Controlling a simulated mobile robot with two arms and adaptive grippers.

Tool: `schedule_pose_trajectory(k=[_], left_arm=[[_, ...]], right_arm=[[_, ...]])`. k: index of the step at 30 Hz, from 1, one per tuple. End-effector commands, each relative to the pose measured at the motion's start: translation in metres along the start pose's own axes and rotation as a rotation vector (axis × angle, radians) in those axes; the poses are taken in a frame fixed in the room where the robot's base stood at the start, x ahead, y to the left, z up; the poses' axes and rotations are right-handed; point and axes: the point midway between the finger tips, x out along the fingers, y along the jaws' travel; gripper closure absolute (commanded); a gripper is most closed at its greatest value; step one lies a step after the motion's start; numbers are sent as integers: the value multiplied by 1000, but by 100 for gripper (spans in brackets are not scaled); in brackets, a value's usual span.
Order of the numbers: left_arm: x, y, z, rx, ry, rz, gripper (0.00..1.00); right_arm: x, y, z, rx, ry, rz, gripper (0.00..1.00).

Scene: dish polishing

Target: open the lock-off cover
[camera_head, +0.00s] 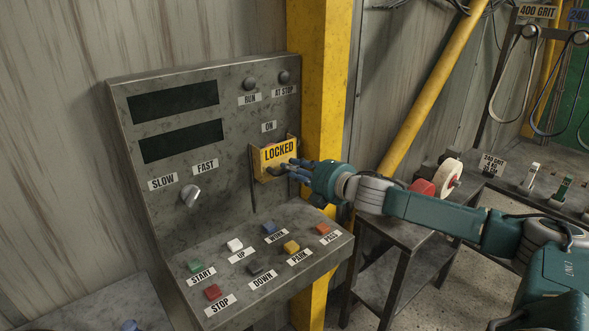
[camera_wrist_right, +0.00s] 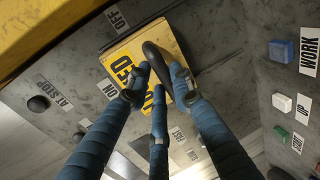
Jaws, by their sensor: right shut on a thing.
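The lock-off cover (camera_head: 278,151) is a yellow plate marked LOCKED on the upright face of the grey control panel, below the ON label. It looks closed. In the right wrist view the cover (camera_wrist_right: 118,56) carries a dark curved handle (camera_wrist_right: 157,62). My right gripper (camera_head: 291,168) reaches in from the right and is shut on this handle; its blue fingers (camera_wrist_right: 157,90) lie on both sides of it. The fingers hide part of the handle and of the lettering. My left gripper is not in view.
The control panel (camera_head: 130,97) has a sloping button deck below the cover, with a green START button (camera_head: 195,267) and a red STOP button (camera_head: 213,292). A yellow post (camera_head: 325,90) stands right behind it. A bench with a polishing wheel (camera_head: 449,178) is at the right.

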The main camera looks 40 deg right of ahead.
Motion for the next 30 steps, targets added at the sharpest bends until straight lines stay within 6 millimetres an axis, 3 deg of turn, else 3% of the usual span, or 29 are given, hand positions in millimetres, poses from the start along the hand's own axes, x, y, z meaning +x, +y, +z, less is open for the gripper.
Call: schedule_pose_trajectory(k=[4,9,15,20,29,30], left_arm=[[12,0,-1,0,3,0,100],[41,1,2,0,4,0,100],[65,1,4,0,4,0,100],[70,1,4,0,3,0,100],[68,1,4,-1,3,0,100],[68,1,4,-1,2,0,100]], right_arm=[[4,-16,0,0,0,-1,100],[13,-60,-1,2,0,-4,100],[21,-99,-1,1,0,-3,100],[24,-108,-1,1,1,-1,100],[23,-106,-1,1,1,0,100],[23,-106,-1,1,1,0,73]])
